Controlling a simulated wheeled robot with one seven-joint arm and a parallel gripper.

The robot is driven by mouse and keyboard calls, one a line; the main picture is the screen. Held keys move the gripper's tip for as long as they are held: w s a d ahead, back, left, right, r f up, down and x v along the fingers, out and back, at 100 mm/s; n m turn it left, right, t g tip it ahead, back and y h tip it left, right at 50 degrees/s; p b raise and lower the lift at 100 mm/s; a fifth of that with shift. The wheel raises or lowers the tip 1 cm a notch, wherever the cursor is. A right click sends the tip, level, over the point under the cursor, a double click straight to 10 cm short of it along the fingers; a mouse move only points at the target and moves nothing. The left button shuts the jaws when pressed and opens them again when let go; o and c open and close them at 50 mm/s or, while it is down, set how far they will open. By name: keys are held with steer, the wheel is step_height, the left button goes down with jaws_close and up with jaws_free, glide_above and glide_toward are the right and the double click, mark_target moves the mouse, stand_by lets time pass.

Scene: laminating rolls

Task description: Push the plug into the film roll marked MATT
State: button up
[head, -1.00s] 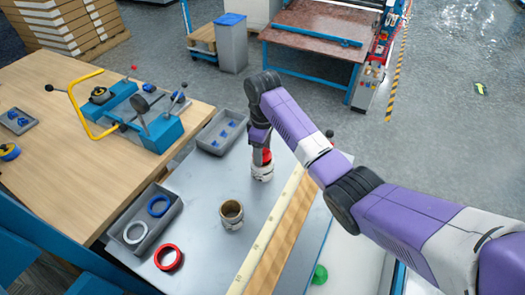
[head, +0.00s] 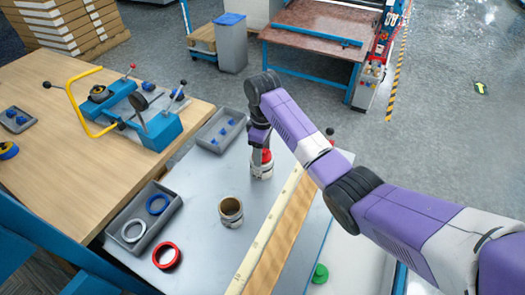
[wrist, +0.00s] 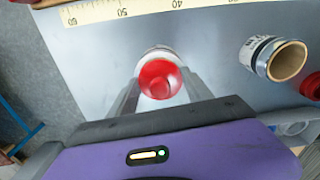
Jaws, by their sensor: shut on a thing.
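A red plug (wrist: 160,79) is between the two fingers of my gripper (wrist: 158,88), which are shut on it. In the head view my gripper (head: 262,153) points down over a white film roll (head: 261,171) standing on the grey tabletop. The roll's rim (wrist: 158,50) shows just behind the plug in the wrist view. The plug is at the roll's top; how deep it sits is hidden. I cannot read a mark on this roll.
A grey tray (head: 143,242) holds a blue ring and a white ring; a red ring (head: 167,256) lies beside it. A ruler strip (head: 268,232) runs along the right. Tabletop between the rolls is clear.

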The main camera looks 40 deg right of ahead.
steer(key=shift+s+a+f, duration=0.1)
steer(key=shift+s+f, duration=0.15)
steer(key=shift+f, duration=0.55)
steer(key=o, duration=1.4)
steer(key=shift+a, duration=0.1)
steer(key=r, duration=0.9)
steer(key=shift+w+d+r, duration=0.2)
steer(key=shift+w+d, duration=0.1)
steer(key=shift+w, duration=0.05)
